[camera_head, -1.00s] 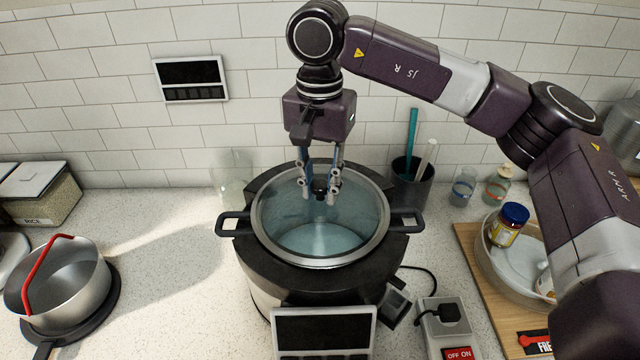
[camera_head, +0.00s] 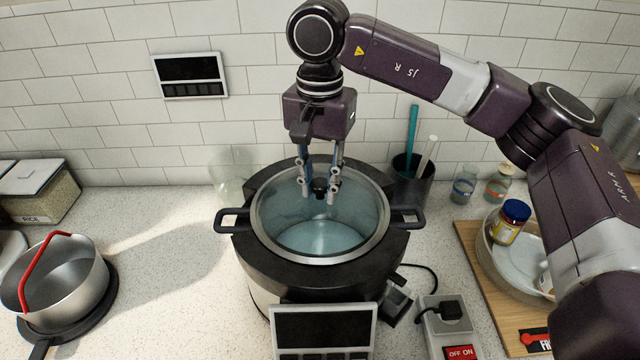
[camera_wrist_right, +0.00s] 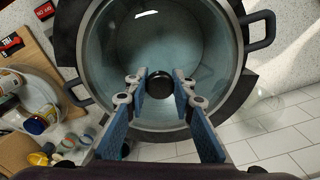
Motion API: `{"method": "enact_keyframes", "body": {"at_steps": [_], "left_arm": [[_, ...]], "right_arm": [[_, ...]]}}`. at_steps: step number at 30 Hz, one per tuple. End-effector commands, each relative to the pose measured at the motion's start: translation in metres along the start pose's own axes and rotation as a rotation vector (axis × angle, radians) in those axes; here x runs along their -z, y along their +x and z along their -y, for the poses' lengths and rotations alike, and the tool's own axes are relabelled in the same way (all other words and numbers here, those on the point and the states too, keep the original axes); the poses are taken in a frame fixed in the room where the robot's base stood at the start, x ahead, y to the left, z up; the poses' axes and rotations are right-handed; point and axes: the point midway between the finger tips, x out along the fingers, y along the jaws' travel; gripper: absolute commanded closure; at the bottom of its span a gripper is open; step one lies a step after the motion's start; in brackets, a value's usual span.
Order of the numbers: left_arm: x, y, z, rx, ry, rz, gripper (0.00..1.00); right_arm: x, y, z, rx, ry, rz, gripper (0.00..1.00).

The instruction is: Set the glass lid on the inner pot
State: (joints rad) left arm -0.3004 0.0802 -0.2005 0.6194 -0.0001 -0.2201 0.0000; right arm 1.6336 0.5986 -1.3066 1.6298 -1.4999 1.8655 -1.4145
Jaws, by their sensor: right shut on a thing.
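The glass lid (camera_head: 321,236) is clear and bluish with a steel rim and a dark knob. It lies over the inner pot, whose black side handles (camera_head: 406,218) stick out left and right inside the dark round cooker body (camera_head: 262,268). The lid's rim looks level with the pot's mouth; I cannot tell whether a thin gap is left. My right gripper (camera_head: 320,187) points down from above and is shut on the lid's knob. In the right wrist view the knob (camera_wrist_right: 159,84) sits between the fingertips, over the middle of the glass. My left gripper is out of view.
A steel pan with a red handle (camera_head: 60,278) stands at left. A dark holder with utensils (camera_head: 413,188) and a faint clear glass vessel (camera_head: 230,178) stand behind the cooker. A power strip (camera_head: 446,325) and a wooden board (camera_head: 480,270) with a bowl lie right. The left-middle counter is free.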

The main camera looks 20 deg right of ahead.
Motion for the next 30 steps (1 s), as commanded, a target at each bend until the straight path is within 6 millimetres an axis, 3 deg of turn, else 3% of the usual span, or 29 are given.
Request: {"method": "enact_keyframes", "body": {"at_steps": [11, 12, 17, 29, 30], "left_arm": [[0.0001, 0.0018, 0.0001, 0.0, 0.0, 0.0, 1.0], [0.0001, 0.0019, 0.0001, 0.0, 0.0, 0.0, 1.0], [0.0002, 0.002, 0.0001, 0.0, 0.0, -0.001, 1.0], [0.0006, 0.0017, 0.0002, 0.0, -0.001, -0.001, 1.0], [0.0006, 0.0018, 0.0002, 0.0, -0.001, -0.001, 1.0]], "right_arm": [[-0.0015, 0.0062, -0.001, -0.009, -0.003, 0.004, 1.0], [-0.0016, 0.0066, -0.0011, -0.01, -0.003, 0.004, 0.74], [-0.0019, 0.0072, -0.0013, -0.011, -0.003, 0.006, 0.57], [-0.0014, 0.0052, -0.0007, -0.007, -0.003, 0.004, 0.57], [-0.0014, 0.0061, -0.001, -0.009, -0.002, 0.004, 0.53]]}}
